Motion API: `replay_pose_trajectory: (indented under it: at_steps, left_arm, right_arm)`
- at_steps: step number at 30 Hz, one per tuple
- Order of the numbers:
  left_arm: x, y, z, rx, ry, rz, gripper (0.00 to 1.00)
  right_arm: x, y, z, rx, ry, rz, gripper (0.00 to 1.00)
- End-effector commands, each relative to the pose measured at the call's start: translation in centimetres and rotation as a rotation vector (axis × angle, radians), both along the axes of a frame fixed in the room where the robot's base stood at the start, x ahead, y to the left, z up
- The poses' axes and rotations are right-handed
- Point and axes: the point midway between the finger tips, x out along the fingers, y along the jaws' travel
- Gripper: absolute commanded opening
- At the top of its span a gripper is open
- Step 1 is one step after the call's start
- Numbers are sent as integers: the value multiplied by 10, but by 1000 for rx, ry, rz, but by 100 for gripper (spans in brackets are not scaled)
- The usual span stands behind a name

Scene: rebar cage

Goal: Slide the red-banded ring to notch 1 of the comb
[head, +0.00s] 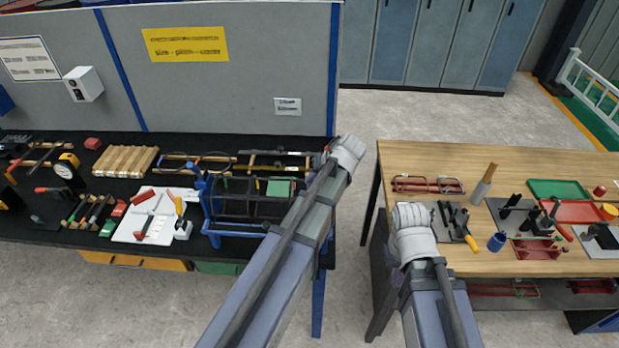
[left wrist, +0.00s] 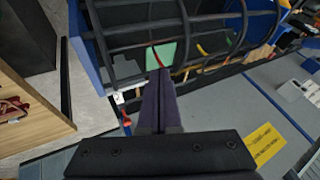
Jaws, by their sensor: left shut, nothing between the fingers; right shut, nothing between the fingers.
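The rebar cage (head: 262,207), dark bars and hoops on a blue stand, lies on the black bench in the head view. It fills the top of the left wrist view (left wrist: 120,35). A green plate (left wrist: 160,56) shows beside the bars. I cannot make out the comb's notches. My left gripper (left wrist: 159,78) is shut and empty, its tips just below the green plate in the picture. My right gripper (head: 392,278) is shut, mostly hidden by its arm, near the wooden table's left edge.
The black bench (head: 30,225) holds tools, a white board (head: 152,218) and wooden slats (head: 125,160) left of the cage. The wooden table (head: 420,160) at right holds clamps, trays and a blue cup (head: 496,242). Open floor lies between them. A grey partition stands behind the bench.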

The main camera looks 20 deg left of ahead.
Motion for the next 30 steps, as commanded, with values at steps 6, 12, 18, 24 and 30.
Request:
replay_pose_trajectory:
  at_steps: [6, 12, 18, 24, 30]
  left_arm:
    - [-6, -14, 29, 0, 1, -2, 0]
    - [-13, -29, 53, 0, 1, -2, 0]
    - [-17, -38, 65, 0, 1, -1, 0]
    - [-18, -42, 68, 0, 0, 0, 0]
    - [-14, -47, 66, 0, 1, -1, 0]
  right_arm:
    - [0, 0, 29, 1, 0, -5, 0]
    - [0, 0, 53, 1, 1, -5, 0]
    - [0, 0, 65, 0, 2, -3, 0]
    - [0, 0, 68, 0, 2, -3, 0]
    - [0, 0, 67, 0, 2, -3, 0]
